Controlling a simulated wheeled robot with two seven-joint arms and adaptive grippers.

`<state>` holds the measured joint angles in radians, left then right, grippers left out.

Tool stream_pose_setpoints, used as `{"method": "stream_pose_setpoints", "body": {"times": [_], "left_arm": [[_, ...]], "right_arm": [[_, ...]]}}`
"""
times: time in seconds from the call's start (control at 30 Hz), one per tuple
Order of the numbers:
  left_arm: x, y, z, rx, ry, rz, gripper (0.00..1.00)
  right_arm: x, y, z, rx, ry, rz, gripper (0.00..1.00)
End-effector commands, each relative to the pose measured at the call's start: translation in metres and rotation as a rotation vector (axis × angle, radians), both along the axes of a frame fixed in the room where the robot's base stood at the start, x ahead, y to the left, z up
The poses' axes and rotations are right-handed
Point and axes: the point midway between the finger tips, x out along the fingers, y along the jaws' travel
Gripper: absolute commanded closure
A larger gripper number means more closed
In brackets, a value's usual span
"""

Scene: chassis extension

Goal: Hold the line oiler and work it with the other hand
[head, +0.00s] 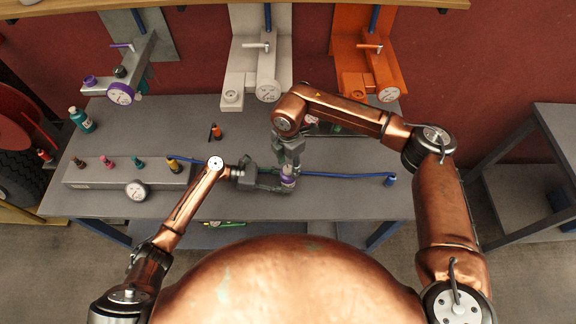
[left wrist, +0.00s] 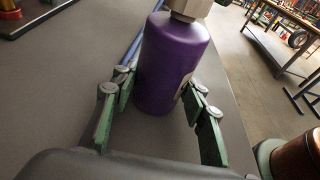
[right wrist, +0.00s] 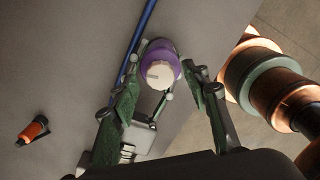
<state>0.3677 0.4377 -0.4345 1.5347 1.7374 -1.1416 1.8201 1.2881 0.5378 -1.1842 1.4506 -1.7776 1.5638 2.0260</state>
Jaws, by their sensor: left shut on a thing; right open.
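The line oiler is a purple cylinder with a beige knob on top. It shows in the head view (head: 288,181), partly hidden by my grippers, in the left wrist view (left wrist: 170,62) and from above in the right wrist view (right wrist: 160,72). My left gripper (head: 284,188) is shut on its purple body, with green finger pads on either side (left wrist: 166,112). My right gripper (head: 288,162) is above the oiler, pointing down. Its fingers are open and spread around the knob (right wrist: 162,92), with visible gaps.
A blue hose (head: 340,176) lies on the grey table (head: 230,205) behind the oiler. A grey block with coloured fittings and a gauge (head: 80,177) is at left. A small orange-black item (head: 216,131) and a teal bottle (head: 82,120) stand farther back. Wall units line the back.

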Motion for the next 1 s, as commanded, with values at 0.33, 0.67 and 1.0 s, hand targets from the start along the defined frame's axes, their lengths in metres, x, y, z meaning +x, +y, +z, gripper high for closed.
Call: {"method": "stream_pose_setpoints", "body": {"times": [0.33,0.67,1.0], "left_arm": [[-0.0004,-0.0003,-0.0005,0.0,0.001,-0.001,0.73],[-0.0004,-0.0002,-0.0005,0.0,0.001,-0.001,0.73],[-0.0004,0.0,-0.0005,0.0,0.001,-0.001,0.73]], "right_arm": [[-0.0001,-0.0001,-0.0088,0.0,0.0,0.0,0.57],[-0.0001,0.0001,-0.0084,0.0,0.0,0.001,0.75],[-0.0001,0.0003,-0.0083,0.001,-0.001,0.001,0.99]]}}
